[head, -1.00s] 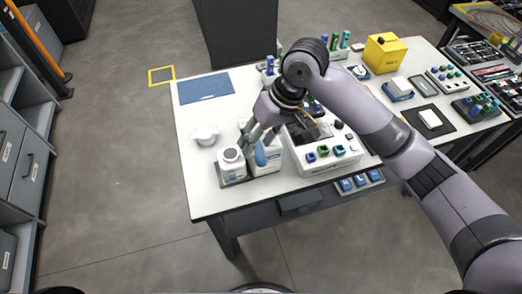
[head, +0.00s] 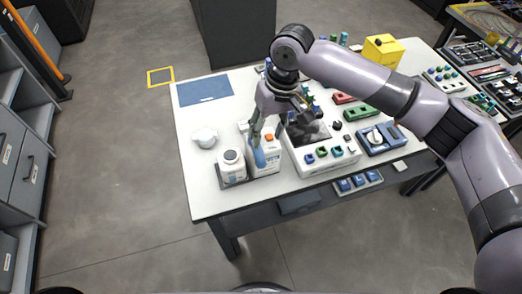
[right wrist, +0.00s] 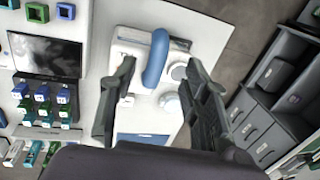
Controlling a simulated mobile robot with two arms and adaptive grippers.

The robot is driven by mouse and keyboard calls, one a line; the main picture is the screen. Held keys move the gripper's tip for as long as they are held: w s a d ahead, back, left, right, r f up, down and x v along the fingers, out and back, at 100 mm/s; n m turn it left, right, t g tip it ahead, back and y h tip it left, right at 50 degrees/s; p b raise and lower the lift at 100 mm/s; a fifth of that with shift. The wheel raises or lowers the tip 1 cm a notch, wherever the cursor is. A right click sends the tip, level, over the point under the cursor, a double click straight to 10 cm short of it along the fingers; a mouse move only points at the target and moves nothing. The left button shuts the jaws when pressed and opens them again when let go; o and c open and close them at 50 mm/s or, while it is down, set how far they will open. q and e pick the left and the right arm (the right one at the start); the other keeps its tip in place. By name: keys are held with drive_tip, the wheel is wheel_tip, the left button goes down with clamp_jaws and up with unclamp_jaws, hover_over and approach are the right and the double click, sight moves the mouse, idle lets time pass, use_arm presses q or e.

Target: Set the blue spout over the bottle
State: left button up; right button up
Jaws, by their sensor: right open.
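The blue spout (head: 260,157) shows at the front of a white labelled container (head: 271,166) near the table's front left. In the right wrist view the spout (right wrist: 157,56) is a curved blue piece between my fingers. A white bottle (head: 232,170) with a round grey top stands just left of that container, in a dark tray. My right gripper (head: 266,137) is open above the container, its fingers on either side of the spout in the right wrist view (right wrist: 160,66). I cannot tell whether they touch it. My left gripper is not in view.
A white lidded pot (head: 205,137) stands behind the bottle. A white splicer-like machine (head: 316,163) with coloured buttons stands close on the right. A blue mat (head: 206,88) lies at the back left, with bare tabletop around it. A yellow box (head: 384,50) is at the back right.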

sight(261, 154)
drive_tip(key=f, duration=0.3)
drive_tip(key=a+f, duration=0.1)
drive_tip(key=f, duration=0.1)
drive_tip(key=f+p, duration=0.1)
drive_tip(key=f, duration=0.2)
drive_tip(key=shift+s+a+f, duration=0.3)
drive_tip(key=shift+f, duration=0.05)
drive_tip(key=shift+c, duration=0.5)
clamp_jaws()
